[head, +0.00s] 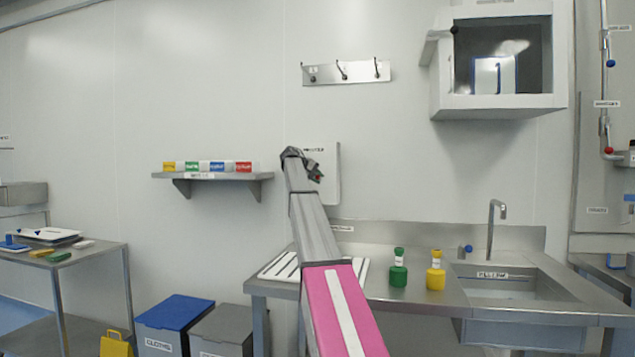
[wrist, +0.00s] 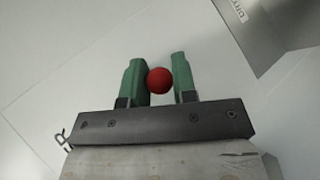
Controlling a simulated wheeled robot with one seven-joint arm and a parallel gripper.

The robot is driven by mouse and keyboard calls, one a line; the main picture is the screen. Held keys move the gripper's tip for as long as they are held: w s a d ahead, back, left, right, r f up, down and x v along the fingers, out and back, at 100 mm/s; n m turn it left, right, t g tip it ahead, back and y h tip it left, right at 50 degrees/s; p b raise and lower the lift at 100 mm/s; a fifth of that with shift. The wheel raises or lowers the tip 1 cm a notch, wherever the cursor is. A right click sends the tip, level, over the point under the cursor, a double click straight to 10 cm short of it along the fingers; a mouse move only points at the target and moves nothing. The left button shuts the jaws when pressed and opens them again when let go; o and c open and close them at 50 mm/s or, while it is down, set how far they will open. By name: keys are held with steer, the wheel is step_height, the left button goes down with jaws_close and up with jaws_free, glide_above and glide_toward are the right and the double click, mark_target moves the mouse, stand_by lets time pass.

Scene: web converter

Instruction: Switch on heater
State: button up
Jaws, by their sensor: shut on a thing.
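My gripper (head: 316,172) is at the end of my raised arm, in front of a white panel (head: 332,190) on the back wall. The panel bears a dark label that my arm partly hides, so I cannot read it with certainty. In the wrist view, a round red knob (wrist: 159,80) sits between the green fingers of my gripper (wrist: 160,84). The fingers are shut on the knob. What lies behind the knob is hidden.
A shelf (head: 213,176) with coloured boxes is left of my gripper, and a hook rail (head: 346,72) is above. An open white cabinet (head: 492,105) hangs at upper right. Below are a steel counter (head: 410,300), green bottle (head: 398,275), yellow bottle (head: 436,276) and sink (head: 510,285).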

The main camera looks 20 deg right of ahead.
steer(key=shift+w+r+n+g+y, duration=0.15)
steer(key=shift+r+n+g+y, duration=0.15)
steer(key=shift+r+g+y, duration=0.15)
steer(key=shift+d+f, duration=0.1)
steer(key=o, duration=0.9)
steer(key=v, duration=1.1)
steer(key=shift+w, duration=0.1)
